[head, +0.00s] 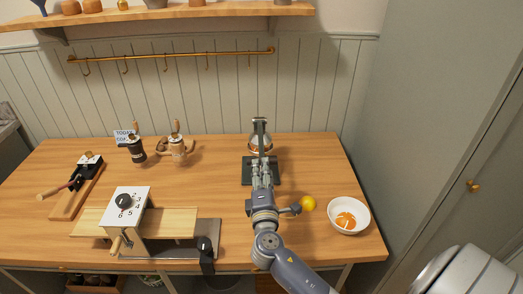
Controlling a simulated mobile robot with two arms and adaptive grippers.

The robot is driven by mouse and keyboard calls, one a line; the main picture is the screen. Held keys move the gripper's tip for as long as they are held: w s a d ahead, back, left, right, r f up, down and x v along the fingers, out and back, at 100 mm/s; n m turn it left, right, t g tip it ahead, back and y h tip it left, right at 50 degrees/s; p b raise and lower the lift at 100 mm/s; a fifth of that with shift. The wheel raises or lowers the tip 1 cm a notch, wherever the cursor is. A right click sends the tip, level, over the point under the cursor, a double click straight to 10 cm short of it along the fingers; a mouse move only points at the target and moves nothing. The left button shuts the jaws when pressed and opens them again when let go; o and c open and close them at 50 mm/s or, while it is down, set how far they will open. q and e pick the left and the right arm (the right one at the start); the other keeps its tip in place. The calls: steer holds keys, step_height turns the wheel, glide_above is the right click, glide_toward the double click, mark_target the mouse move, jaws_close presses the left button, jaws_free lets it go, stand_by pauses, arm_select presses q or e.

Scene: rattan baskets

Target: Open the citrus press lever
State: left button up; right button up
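The citrus press (260,126) stands upright on a dark green base (247,172) near the back right of the table. A metal bowl-like part shows around its column. My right gripper (262,164) reaches in from the front, over the base and in front of the press column. It hides the lower middle of the press. I cannot make out the lever apart from the column, nor whether the fingers touch it. The fingers look close together, but too small to tell open from shut. My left gripper is not in view.
A yellow-orange fruit (308,203) lies right of my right wrist. A white bowl (348,227) with orange pieces stands at the right edge. The wooden table (215,180) is clear between.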

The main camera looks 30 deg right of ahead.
mark_target(261, 148)
steer(key=p+x, duration=0.2)
steer(key=x, duration=0.7)
steer(key=shift+w+d, duration=0.25)
steer(key=shift+w, duration=0.05)
jaws_close()
